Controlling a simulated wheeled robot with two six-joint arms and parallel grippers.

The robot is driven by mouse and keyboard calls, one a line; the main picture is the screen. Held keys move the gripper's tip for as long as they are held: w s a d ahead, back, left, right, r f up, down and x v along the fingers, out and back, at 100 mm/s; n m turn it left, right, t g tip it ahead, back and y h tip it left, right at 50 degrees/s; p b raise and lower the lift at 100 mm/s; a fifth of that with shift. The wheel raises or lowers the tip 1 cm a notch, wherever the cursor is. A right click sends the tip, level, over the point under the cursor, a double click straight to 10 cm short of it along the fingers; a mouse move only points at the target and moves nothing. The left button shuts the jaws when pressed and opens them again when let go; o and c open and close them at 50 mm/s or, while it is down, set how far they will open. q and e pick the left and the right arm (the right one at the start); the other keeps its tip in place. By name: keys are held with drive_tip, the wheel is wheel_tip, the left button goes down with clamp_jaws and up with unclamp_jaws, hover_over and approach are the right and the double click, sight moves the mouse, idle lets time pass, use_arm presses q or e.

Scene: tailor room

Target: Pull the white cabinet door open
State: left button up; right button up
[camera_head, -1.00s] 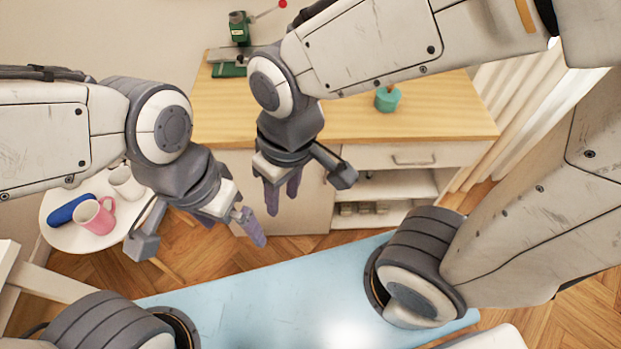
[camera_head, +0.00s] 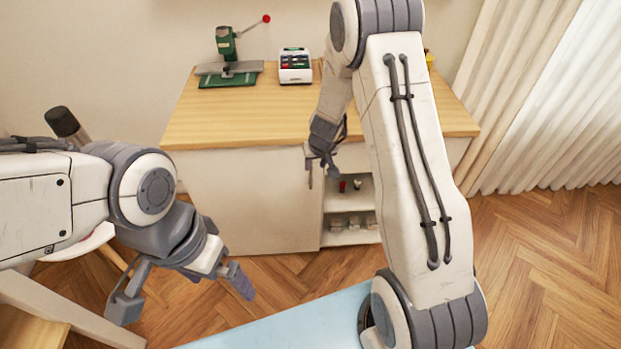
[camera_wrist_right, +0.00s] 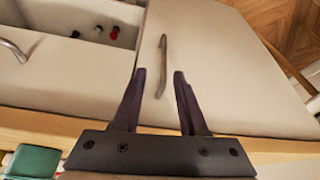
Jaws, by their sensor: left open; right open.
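The white cabinet door (camera_head: 245,200) is the large pale panel on the left of the wooden-topped cabinet, and it looks shut. In the right wrist view the door (camera_wrist_right: 225,75) carries a slim metal bar handle (camera_wrist_right: 163,62). My right gripper (camera_head: 320,172) is open at the door's right edge. In the wrist view the lower part of the handle shows between the open fingers (camera_wrist_right: 160,76); whether they reach around it in depth I cannot tell. My left gripper (camera_head: 182,292) is open and empty, well in front of the cabinet.
Open shelves (camera_head: 350,205) with small items are right of the door. A green press (camera_head: 228,58) and a white device (camera_head: 295,66) stand on the wooden top (camera_head: 215,118). A blue mat (camera_head: 300,325) lies in front. Floor is free at the right.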

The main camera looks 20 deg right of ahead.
sight(311, 173)
drive_tip(key=x, duration=0.2)
drive_tip(key=b+x, duration=0.1)
drive_tip(key=x, duration=0.1)
drive_tip(key=b+x, duration=0.1)
drive_tip(key=x, duration=0.1)
drive_tip(key=shift+w+a+f, duration=0.15)
drive_tip(key=shift+a+f, duration=0.15)
drive_tip(key=shift+a, duration=0.1)
drive_tip(key=shift+w+f+b, duration=0.3)
drive_tip(key=shift+f, duration=0.3)
drive_tip(key=shift+d, duration=0.1)
clamp_jaws()
idle(0.4)
